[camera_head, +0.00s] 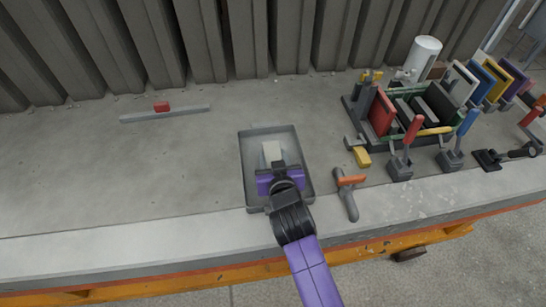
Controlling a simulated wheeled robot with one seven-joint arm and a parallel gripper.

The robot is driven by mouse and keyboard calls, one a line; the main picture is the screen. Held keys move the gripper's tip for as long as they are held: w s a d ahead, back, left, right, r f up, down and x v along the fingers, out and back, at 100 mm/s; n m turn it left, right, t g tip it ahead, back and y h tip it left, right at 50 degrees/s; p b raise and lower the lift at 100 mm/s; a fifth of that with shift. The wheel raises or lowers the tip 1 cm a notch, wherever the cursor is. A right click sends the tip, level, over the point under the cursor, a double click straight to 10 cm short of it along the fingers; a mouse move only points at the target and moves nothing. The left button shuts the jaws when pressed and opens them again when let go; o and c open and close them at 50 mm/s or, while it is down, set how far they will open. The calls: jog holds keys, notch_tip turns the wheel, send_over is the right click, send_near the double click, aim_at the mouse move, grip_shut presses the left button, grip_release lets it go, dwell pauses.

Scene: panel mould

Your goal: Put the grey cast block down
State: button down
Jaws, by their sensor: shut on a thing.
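The grey cast block (271,152) shows as a pale block just beyond my gripper, over the shallow grey tray (248,150). My gripper (277,170), purple and black, reaches in from the front and is shut on the block. The gripper body hides the block's near side and its underside. I cannot tell whether the block touches the tray floor.
An orange-handled tool (349,190) and a yellow block (362,157) lie right of the tray. A panel mould (420,110) with clamps and coloured plates stands further right. A metal bar (165,113) with a red piece lies back left.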

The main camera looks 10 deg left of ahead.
jog(key=c, duration=0.8)
grip_release()
jog(key=shift+f, duration=0.1)
jog(key=shift+r, duration=0.2)
jog(key=v, duration=1.2)
